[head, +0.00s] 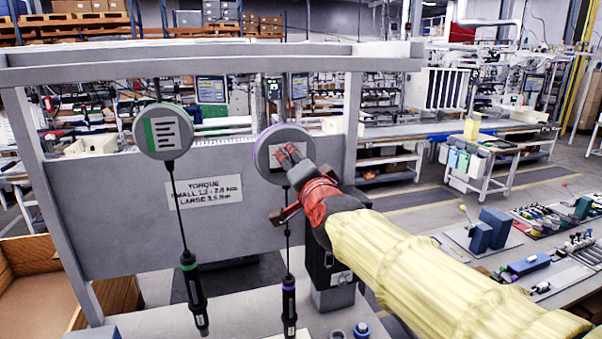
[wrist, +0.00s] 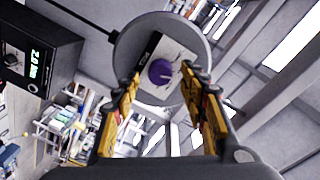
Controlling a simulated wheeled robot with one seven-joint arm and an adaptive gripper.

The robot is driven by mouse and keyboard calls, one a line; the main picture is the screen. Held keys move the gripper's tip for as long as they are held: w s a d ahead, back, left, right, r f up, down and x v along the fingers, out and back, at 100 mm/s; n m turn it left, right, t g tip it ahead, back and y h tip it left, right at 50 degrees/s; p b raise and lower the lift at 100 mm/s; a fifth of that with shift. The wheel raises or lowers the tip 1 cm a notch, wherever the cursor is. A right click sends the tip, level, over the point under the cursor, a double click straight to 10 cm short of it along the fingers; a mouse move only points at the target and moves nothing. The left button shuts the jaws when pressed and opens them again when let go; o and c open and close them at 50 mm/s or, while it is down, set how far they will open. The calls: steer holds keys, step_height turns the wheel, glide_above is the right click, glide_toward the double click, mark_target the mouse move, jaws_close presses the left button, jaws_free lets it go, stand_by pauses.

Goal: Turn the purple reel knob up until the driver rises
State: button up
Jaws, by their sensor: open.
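The purple reel (head: 264,146) is a round grey balancer with a purple rim, hanging from the frame's top beam. Its purple knob (wrist: 161,72) shows on the reel's face in the wrist view; my arm hides it in the head view. My gripper (head: 291,154) is in front of this reel. In the wrist view its open fingers (wrist: 163,80) stand on either side of the knob with visible gaps; I cannot tell the depth left. The driver with the purple collar (head: 289,300) hangs low on its cable below the reel.
A green-marked reel (head: 163,131) hangs to the left, with a green-collared driver (head: 193,290) below it. A torque sign (head: 205,190) is on the grey back panel. A black box with a lit display (wrist: 35,60) is near the gripper. A bench with fixtures lies right.

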steer(key=v, duration=1)
steer(key=shift+s, duration=0.4)
steer(key=shift+d, duration=0.1)
steer(key=s+a+f+n+g+y, duration=0.1)
steer(key=s+a+f+n+g, duration=0.2)
steer(key=f, duration=0.5)
steer(key=s+f+n+g+y, duration=0.1)
steer(key=s+f+n+g, duration=0.25)
steer(key=f, duration=0.35)
steer(key=s+d+f+n+g+h+b, duration=0.2)
steer(key=s+d+f+g+h+b, duration=0.3)
steer(key=s+d+f, duration=1.4)
steer(key=shift+s+d+h, duration=0.25)
steer(key=shift+s+h, duration=0.15)
steer(key=shift+h, duration=0.2)
